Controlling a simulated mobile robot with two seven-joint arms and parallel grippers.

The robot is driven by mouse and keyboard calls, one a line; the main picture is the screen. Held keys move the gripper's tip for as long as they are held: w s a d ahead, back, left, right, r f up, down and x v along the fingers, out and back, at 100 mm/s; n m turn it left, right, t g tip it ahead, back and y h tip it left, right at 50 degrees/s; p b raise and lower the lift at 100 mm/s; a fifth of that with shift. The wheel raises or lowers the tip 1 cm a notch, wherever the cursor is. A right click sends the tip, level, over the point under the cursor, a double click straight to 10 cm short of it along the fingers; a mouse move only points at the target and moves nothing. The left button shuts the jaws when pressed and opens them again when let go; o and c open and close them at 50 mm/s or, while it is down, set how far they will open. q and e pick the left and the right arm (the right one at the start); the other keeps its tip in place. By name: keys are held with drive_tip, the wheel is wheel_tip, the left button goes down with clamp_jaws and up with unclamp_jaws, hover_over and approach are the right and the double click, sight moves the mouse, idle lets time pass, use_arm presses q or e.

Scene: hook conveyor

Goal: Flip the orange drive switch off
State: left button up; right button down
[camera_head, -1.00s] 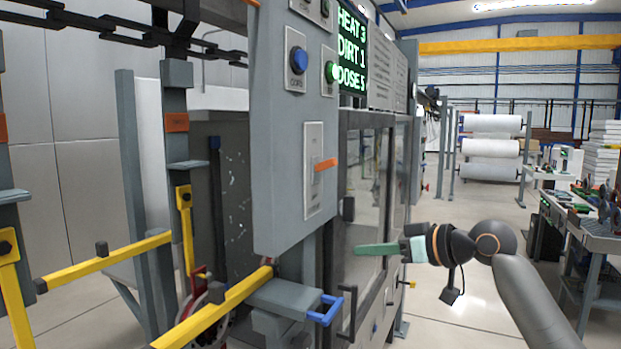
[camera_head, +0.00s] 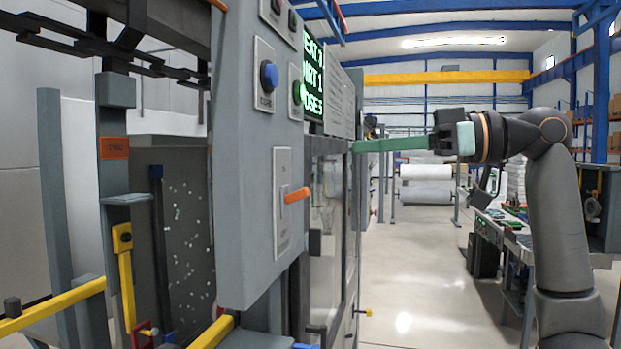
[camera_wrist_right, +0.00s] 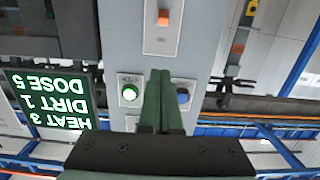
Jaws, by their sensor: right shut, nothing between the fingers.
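The orange drive switch (camera_head: 298,194) is a small lever on a pale plate (camera_head: 283,225) on the face of the grey control panel (camera_head: 240,200). It sticks out to the right and points slightly up. In the right wrist view the orange lever (camera_wrist_right: 163,18) is at the top, beyond my fingertips. My right gripper (camera_head: 358,146) is shut and empty, its long green fingers pointing left toward the panel, higher than the switch in the picture and to its right. The closed fingers (camera_wrist_right: 160,75) appear apart from the switch. My left gripper is not in view.
A blue button (camera_head: 269,76) and a lit green button (camera_head: 297,93) sit above the switch. A display (camera_head: 313,85) is beside them. Yellow rails (camera_head: 60,305) and a chain conveyor (camera_head: 100,50) are at left. The floor (camera_head: 410,270) right of the machine is clear.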

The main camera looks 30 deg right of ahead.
sight(280, 153)
drive_tip(key=p+x, duration=0.1)
drive_tip(key=x, duration=0.9)
drive_tip(key=shift+r+p, duration=0.1)
drive_tip(key=shift+p, duration=0.3)
drive_tip(key=f, duration=0.1)
drive_tip(key=f+b, duration=0.1)
drive_tip(key=d+f, duration=0.1)
drive_tip(key=shift+s+f, duration=0.15)
drive_tip(key=shift+s, duration=0.2)
drive_tip(key=shift+s+f, duration=0.15)
drive_tip(key=shift+f, duration=0.15)
drive_tip(key=shift+b, duration=0.35)
